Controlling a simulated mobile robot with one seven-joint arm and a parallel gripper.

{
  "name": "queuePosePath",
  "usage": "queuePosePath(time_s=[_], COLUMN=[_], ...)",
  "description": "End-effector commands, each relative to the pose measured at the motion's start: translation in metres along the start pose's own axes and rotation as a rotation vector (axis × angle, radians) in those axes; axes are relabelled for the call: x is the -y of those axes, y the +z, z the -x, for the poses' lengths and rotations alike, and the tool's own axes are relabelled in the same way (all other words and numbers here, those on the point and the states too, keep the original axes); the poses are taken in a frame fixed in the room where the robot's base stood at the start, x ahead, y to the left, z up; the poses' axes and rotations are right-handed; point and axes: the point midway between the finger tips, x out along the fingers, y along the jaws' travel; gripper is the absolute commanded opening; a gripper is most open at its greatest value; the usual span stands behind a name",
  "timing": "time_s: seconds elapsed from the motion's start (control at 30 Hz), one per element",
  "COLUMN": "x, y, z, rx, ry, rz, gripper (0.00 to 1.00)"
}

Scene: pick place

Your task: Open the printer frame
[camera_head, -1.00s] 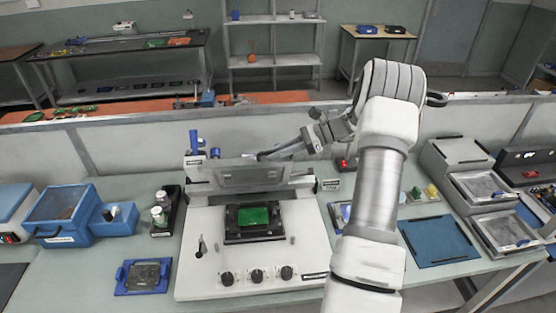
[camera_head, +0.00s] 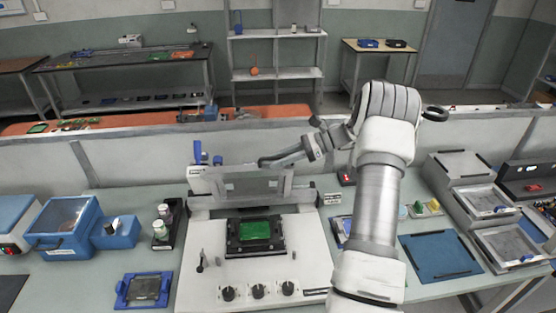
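The printer (camera_head: 205,285) is a white machine in the middle of the table, with several black knobs on its front. A green board (camera_head: 255,230) lies in a black holder on its bed. The printer frame (camera_head: 240,186) is a grey, partly see-through panel standing tilted up at the back of the bed. My gripper (camera_head: 266,163) reaches in from the right and is at the frame's top edge, near its middle. It looks to be touching the edge, but contact is not certain. The fingers are small and seen from the side, so their opening cannot be made out.
Blue boxes (camera_head: 65,225) and a black bottle rack (camera_head: 168,226) stand left of the printer. A blue-framed tray (camera_head: 143,290) lies at the front left. A blue mat (camera_head: 440,258) and stacked grey trays (camera_head: 480,192) are at the right. A low partition (camera_head: 130,160) runs behind the table.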

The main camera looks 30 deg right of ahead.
Motion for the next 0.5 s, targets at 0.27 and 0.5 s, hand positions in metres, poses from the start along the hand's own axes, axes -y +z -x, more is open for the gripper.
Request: queuePosePath(time_s=[0.27, 0.5], x=[0.000, 0.001], y=[0.000, -0.002], z=[0.000, 0.013], rx=[0.000, -0.001], ry=[0.000, -0.003], rz=[-0.001, 0.000], gripper=[0.45, 0.45])
